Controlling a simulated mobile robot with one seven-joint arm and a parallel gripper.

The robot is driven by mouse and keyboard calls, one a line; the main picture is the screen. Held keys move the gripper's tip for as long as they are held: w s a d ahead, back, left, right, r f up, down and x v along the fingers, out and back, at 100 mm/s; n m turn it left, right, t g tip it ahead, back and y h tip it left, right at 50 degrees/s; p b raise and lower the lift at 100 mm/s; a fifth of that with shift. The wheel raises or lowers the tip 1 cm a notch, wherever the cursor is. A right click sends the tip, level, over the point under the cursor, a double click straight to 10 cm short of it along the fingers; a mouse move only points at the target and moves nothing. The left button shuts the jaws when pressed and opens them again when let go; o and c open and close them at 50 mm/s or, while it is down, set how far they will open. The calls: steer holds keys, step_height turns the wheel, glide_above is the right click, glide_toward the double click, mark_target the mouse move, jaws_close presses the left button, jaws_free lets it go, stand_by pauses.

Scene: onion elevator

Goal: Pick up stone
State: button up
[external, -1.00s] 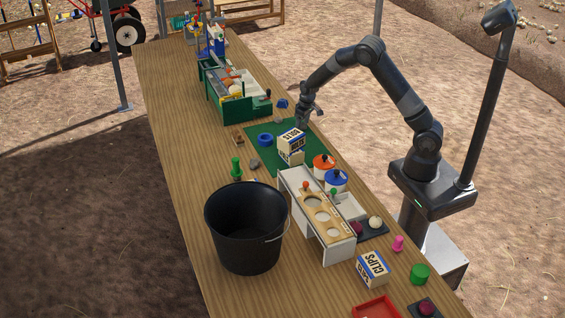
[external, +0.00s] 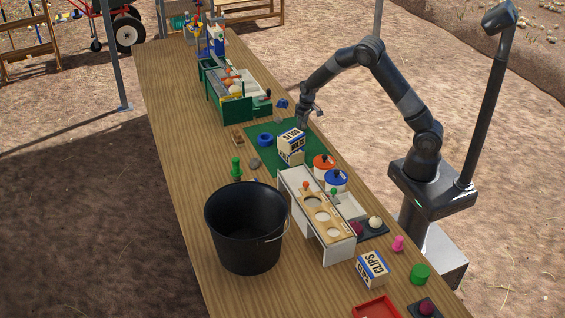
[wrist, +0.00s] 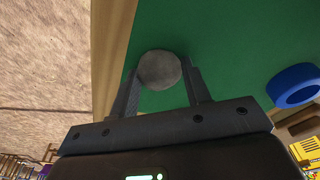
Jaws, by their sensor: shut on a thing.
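A round grey stone (wrist: 159,68) sits between the two fingers of my gripper (wrist: 161,76) in the wrist view, with a finger against each side. My gripper is shut on it, over the edge of the green mat (wrist: 235,40). In the external view my gripper (external: 313,114) is low at the right edge of the table, beside the mat. The stone cannot be made out there. Another small grey stone-like piece (external: 254,163) lies on the wood left of the mat.
Orange and blue lidded pots (external: 335,180) and a white stand (external: 301,194) are nearer the camera. A black bucket (external: 245,235) stands at front left.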

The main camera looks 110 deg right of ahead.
steer(key=shift+r, duration=0.1)
steer(key=r, duration=0.4)
steer(key=shift+s+r, duration=0.2)
steer(key=s+d+r, duration=0.1)
steer(key=s+r, duration=0.5)
steer(key=s, duration=0.5)
steer(key=shift+r, duration=0.2)
